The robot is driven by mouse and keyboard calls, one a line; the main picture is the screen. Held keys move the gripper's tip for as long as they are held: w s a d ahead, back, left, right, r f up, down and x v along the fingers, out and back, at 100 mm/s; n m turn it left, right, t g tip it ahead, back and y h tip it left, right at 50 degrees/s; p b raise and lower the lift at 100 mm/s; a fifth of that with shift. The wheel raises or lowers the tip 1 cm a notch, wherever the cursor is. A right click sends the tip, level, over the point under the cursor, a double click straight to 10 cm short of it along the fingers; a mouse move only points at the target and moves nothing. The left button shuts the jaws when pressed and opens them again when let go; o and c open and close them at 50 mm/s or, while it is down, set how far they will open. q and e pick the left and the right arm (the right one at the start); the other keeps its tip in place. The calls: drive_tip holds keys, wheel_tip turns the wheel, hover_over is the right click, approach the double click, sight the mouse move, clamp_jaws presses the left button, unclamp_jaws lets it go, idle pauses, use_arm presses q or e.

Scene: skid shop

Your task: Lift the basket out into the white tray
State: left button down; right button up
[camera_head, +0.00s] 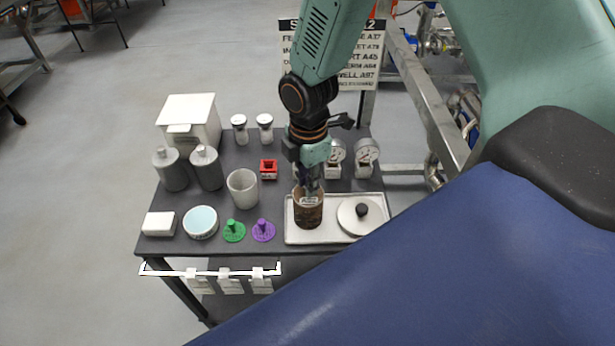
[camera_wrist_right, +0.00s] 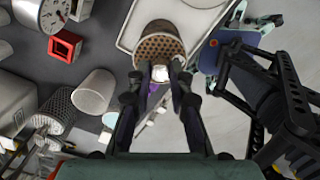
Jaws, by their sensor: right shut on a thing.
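The basket (camera_head: 309,212) is a brown, rusty-looking cup with a perforated bottom, which shows in the right wrist view (camera_wrist_right: 160,48). My right gripper (camera_head: 311,188) is shut on a pale part at the basket's top; its fingers (camera_wrist_right: 161,76) reach it from the near side. The white tray (camera_head: 292,238) lies at the table's front right. The basket is upright over the tray's left half; I cannot tell whether it touches the tray floor. A round pale lid with a black knob (camera_head: 361,213) lies in the tray's right half. My left gripper is not in view.
A whitish cup (camera_head: 242,188) stands left of the tray, with green (camera_head: 233,231) and purple (camera_head: 263,230) pegged discs in front. Grey bottles (camera_head: 206,168) and a white box (camera_head: 190,122) crowd the left.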

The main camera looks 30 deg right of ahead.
drive_tip(key=o, duration=0.9)
drive_tip(key=shift+o, duration=0.4)
drive_tip(key=o, duration=0.3)
wheel_tip(320, 180, up, 8)
drive_tip(key=p, duration=0.8)
drive_tip(key=shift+f, duration=0.2)
drive_tip(key=shift+f, duration=0.1)
